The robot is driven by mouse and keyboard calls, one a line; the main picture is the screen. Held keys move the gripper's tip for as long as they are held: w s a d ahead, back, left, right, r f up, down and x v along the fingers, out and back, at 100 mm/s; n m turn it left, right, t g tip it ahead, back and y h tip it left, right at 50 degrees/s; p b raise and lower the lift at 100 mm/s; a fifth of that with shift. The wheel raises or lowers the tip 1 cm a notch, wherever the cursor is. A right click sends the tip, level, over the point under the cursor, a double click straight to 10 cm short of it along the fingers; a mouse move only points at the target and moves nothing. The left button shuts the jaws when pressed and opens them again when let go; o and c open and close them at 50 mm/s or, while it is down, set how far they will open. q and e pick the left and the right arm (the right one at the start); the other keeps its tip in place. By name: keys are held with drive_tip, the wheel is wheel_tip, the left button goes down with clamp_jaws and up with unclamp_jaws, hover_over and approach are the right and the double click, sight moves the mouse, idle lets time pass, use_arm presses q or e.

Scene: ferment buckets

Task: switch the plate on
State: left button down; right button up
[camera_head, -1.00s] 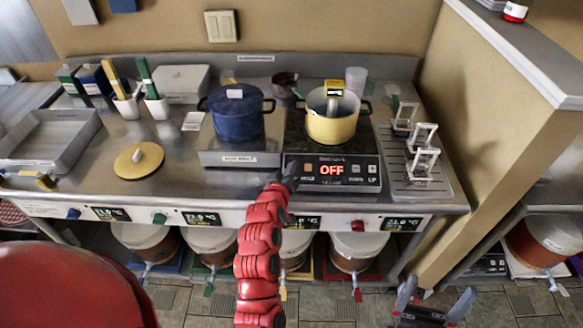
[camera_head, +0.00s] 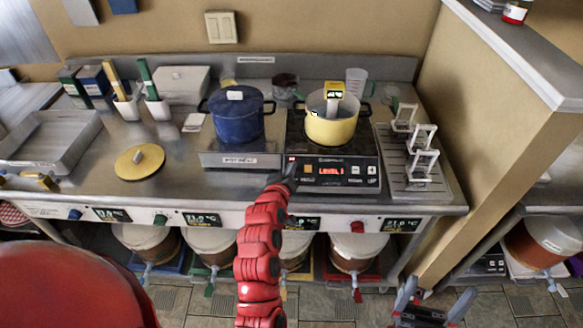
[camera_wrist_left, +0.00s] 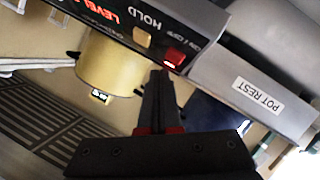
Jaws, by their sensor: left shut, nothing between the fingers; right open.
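The black induction plate (camera_head: 352,178) stands on the counter with a yellow pot (camera_head: 331,129) on it. Its display (camera_head: 331,171) is lit red and reads "LEVEL" with a figure I cannot make out. My left gripper (camera_head: 287,173) is shut and empty at the left end of the plate's front panel. In the left wrist view the shut fingertips (camera_wrist_left: 161,75) are at the red on/off button (camera_wrist_left: 174,56), close to or touching it; I cannot tell which. The orange HOLD button (camera_wrist_left: 143,35) is beside it. My right gripper (camera_head: 434,300) is open and empty, low in front of the counter.
A blue pot (camera_head: 236,116) sits on the pot rest (camera_head: 240,160) left of the plate. A drip tray with metal racks (camera_head: 420,176) is to the right. A yellow lid (camera_head: 139,161) lies on the counter. Several ferment buckets (camera_head: 357,252) stand below.

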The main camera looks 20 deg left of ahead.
use_arm(q)
wheel_tip(320, 180, up, 5)
drive_tip(key=s+p, duration=0.3)
drive_tip(key=shift+d+p, duration=0.3)
drive_tip(key=shift+d, duration=0.15)
drive_tip(key=shift+w+r, duration=0.1)
idle(0.4)
